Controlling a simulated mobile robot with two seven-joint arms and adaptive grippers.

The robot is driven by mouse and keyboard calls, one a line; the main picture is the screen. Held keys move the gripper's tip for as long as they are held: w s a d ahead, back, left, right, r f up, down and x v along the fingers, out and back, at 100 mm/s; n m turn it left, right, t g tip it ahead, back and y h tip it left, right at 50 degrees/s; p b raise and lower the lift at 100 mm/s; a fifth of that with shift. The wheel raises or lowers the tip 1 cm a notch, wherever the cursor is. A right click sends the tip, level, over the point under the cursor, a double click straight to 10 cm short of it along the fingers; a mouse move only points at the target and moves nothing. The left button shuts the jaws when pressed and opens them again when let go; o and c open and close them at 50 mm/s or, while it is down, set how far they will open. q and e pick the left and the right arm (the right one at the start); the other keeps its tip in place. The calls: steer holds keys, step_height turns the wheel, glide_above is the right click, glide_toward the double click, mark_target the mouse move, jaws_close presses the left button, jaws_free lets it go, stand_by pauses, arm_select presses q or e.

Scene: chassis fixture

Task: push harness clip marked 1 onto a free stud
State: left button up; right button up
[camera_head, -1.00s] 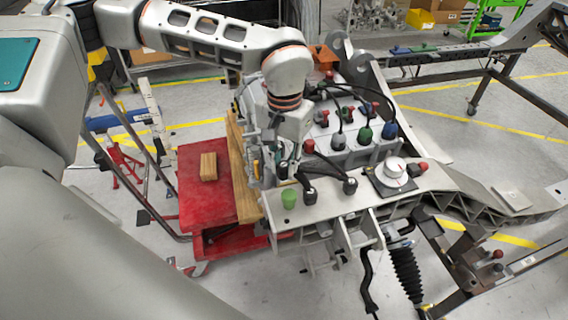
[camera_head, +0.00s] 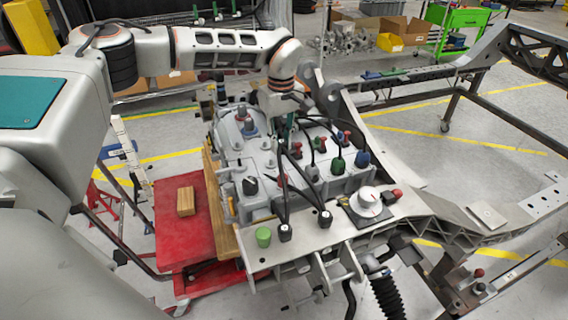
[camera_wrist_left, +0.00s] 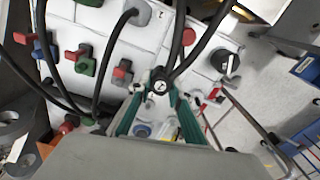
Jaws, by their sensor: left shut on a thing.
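My left gripper (camera_head: 287,128) is above the far part of the grey housing, its green fingers partly hidden by the wrist. In the left wrist view its green fingers (camera_wrist_left: 158,104) are shut on a black harness clip (camera_wrist_left: 160,86) with a round white mark, too small to read surely. Black cables run up the picture from around the clip. Two other black clips with white marks, one (camera_head: 285,232) beside the green cap and one (camera_head: 325,218) to its right, stand on the front plate. Below the held clip is a round blue-grey post (camera_wrist_left: 142,130); I cannot tell whether it is a free stud.
Grey, green (camera_head: 337,165) and blue plugs stand on the housing, beside red-handled switches (camera_wrist_left: 78,53). A red cart (camera_head: 183,235) carries a wooden block (camera_head: 186,201).

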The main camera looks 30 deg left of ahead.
arm_select(q)
steer(key=w+a+n, duration=0.2)
steer(key=a+n, duration=0.1)
steer(key=w+a+n+p, duration=0.1)
steer(key=w+a+n, duration=0.1)
steer(key=a+n, duration=0.1)
steer(key=w+a+r+n, duration=0.1)
steer(key=w+a+n, duration=0.1)
steer(key=a+n, duration=0.1)
steer(key=shift+w+a+n, duration=0.2)
steer(key=shift+a+n, duration=0.2)
arm_select(e)
steer(key=shift+s+d+r, duration=0.1)
steer(key=shift+s+d, duration=0.2)
steer(key=shift+d, duration=0.05)
arm_select(q)
steer(key=shift+a+f, duration=0.15)
steer(key=shift+f, duration=0.2)
steer(key=shift+w+f, duration=0.1)
steer(key=shift+f, duration=1.65)
arm_select(e)
steer(key=shift+s+a, duration=0.1)
arm_select(q)
steer(key=shift+f, duration=0.1)
steer(key=shift+f, duration=0.85)
arm_select(e)
steer(key=shift+d, duration=0.2)
